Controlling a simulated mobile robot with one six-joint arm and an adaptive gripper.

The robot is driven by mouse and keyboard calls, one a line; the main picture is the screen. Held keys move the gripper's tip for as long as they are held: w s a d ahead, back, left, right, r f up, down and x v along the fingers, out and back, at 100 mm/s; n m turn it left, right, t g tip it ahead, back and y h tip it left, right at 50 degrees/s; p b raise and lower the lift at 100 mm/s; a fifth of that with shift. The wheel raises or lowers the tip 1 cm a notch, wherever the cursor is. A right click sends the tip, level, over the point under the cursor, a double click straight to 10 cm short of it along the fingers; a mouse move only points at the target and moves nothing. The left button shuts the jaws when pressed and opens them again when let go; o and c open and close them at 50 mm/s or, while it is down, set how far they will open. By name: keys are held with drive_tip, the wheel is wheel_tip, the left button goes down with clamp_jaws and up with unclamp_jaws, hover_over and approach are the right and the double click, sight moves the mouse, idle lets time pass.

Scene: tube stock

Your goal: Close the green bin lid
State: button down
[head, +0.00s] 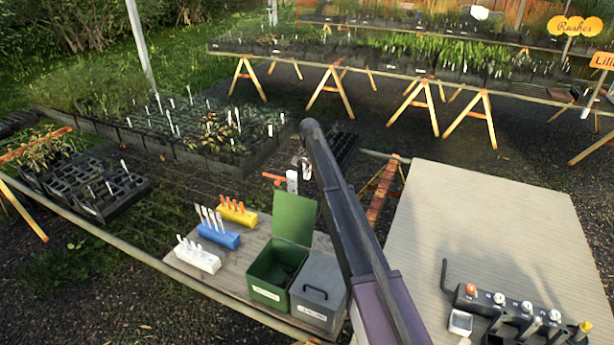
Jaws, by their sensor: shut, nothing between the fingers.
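The green bin (268,292) stands on a grey board at the lower middle, with a white label on its front. Its green lid (295,219) is open and stands up at the rear edge. The bin's dark inside shows from above. My gripper (306,172) is small in the picture, behind and above the raised lid, under the far end of my arm. It looks shut and holds nothing that I can see. It appears apart from the lid, but the distance in depth is hard to tell.
A grey bin (318,300) with a shut, handled lid stands right beside the green bin. White, blue (218,236) and yellow blocks with upright tubes stand to the left. A pale table (480,220) with a black rack (510,312) is at the right. Plant trays fill the back.

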drive_tip(key=shift+s+f+b, duration=0.55)
drive_tip(key=shift+f+b, duration=3.35)
drive_tip(key=shift+f, duration=0.25)
drive_tip(key=shift+s+a+r+p, duration=0.4)
drive_tip(key=shift+s+r+p, duration=0.15)
drive_tip(key=shift+s, duration=0.25)
drive_tip(key=shift+s+a+r+p, duration=0.4)
drive_tip(key=shift+s+r+p, duration=0.1)
drive_tip(key=shift+s, duration=0.3)
